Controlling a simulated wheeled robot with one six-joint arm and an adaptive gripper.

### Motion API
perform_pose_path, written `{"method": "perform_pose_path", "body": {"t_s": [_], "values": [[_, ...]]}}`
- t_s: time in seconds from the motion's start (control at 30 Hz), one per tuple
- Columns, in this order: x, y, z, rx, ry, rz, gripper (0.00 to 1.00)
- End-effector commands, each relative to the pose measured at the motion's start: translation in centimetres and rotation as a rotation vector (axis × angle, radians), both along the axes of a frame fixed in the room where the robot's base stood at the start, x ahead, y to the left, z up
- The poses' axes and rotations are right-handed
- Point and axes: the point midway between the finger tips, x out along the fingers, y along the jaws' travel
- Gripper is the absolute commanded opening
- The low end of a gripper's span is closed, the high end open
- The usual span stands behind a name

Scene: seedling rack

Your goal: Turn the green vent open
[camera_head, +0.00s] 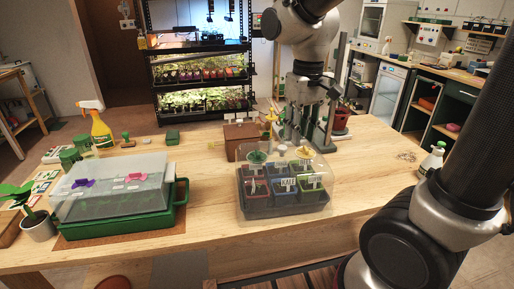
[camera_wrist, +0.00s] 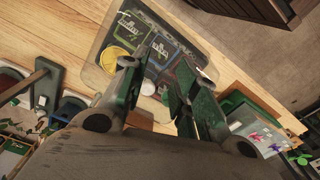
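A clear domed lid (camera_head: 312,166) covers a dark tray of several labelled pots on the table. On its top, in the head view, are a green vent (camera_head: 256,157) at left and a yellow vent (camera_head: 304,152) at right, with a paler one between. My gripper (camera_head: 294,138) points down just behind and above the lid, right of the green vent and apart from it. In the wrist view my gripper's two fingers (camera_wrist: 157,76) stand apart with nothing held between them. The yellow vent (camera_wrist: 114,60) shows beside the left finger; the green vent cannot be made out there.
A green tray (camera_head: 180,208) with a clear cover bearing purple and pink pieces stands at left. A brown box (camera_head: 240,134) is close behind the domed lid. A spray bottle (camera_head: 100,128) and a potted plant (camera_head: 38,226) stand farther left.

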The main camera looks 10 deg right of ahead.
Motion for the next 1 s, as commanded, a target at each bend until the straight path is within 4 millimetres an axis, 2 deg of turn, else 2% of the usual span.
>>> {"method": "perform_pose_path", "body": {"t_s": [0.03, 0.1, 0.2, 0.27, 0.33, 0.47, 0.57, 0.8, 1.0], "values": [[1.6, 2.3, -0.9, -0.013, 0.03, 0.0, 0.29], [3.4, 4.8, -1.7, -0.025, 0.051, -0.028, 0.29], [5.9, 7.7, -2.4, -0.034, 0.063, -0.104, 0.29], [7.7, 8.7, -1.9, -0.023, 0.047, -0.194, 0.29], [8.5, 9.1, -0.7, -0.006, 0.025, -0.277, 0.29], [8.3, 9.0, -1.0, -0.008, 0.031, -0.355, 0.29], [8.3, 8.9, -2.0, -0.009, 0.031, -0.366, 0.29], [8.2, 8.9, -6.1, -0.011, 0.032, -0.364, 0.29], [8.3, 8.9, -8.2, -0.008, 0.031, -0.363, 0.29]]}}
